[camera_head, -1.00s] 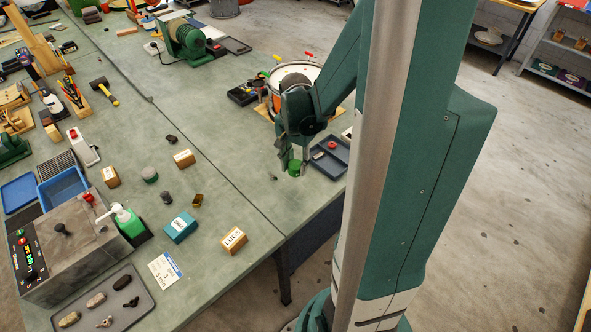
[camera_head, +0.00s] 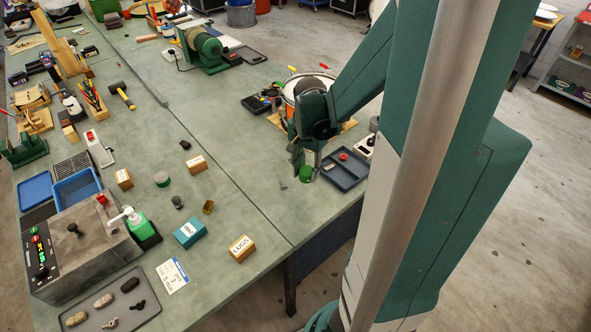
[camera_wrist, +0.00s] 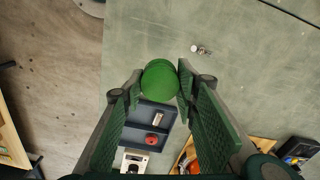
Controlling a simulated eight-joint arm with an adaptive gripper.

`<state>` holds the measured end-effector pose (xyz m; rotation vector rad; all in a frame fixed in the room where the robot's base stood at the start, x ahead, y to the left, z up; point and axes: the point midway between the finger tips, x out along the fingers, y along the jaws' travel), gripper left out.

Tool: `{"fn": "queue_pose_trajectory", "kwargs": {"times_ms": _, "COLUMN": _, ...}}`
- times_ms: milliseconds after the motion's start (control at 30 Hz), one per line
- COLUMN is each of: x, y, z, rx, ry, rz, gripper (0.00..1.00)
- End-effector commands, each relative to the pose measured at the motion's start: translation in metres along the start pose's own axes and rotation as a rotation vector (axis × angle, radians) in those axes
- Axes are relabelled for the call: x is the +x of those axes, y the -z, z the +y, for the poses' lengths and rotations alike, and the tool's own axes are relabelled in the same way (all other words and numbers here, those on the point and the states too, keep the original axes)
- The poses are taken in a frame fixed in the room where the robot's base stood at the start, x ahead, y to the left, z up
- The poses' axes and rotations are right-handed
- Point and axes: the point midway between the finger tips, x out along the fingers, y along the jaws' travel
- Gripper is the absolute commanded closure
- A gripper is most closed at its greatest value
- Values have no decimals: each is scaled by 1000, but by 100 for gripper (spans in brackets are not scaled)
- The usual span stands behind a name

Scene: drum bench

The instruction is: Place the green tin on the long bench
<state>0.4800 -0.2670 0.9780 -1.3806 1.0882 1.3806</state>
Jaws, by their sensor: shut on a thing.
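The green tin (camera_head: 305,174) is a small round green can. In the wrist view its round top (camera_wrist: 159,82) sits between the two fingertips. My gripper (camera_head: 304,166) is shut on it, with a finger pad on either side, and it also shows in the wrist view (camera_wrist: 158,88). The long bench (camera_head: 250,140) has a grey-green top, and the tin is over its right part, near the right edge. I cannot tell whether the tin touches the bench top or hangs just above it.
A dark tray (camera_head: 345,168) with a red item lies right of the tin. A drum (camera_head: 308,85) stands behind my gripper. A small metal piece (camera_head: 283,186) lies to its left. A LUGS box (camera_head: 241,248) and teal box (camera_head: 189,231) stand nearer. Bench between is clear.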

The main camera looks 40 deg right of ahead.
Motion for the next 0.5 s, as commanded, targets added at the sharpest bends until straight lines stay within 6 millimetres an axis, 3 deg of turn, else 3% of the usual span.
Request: {"fn": "queue_pose_trajectory", "kwargs": {"times_ms": 500, "x": 0, "y": -5, "z": -6, "rx": 0, "ry": 0, "rz": 0, "gripper": 83}}
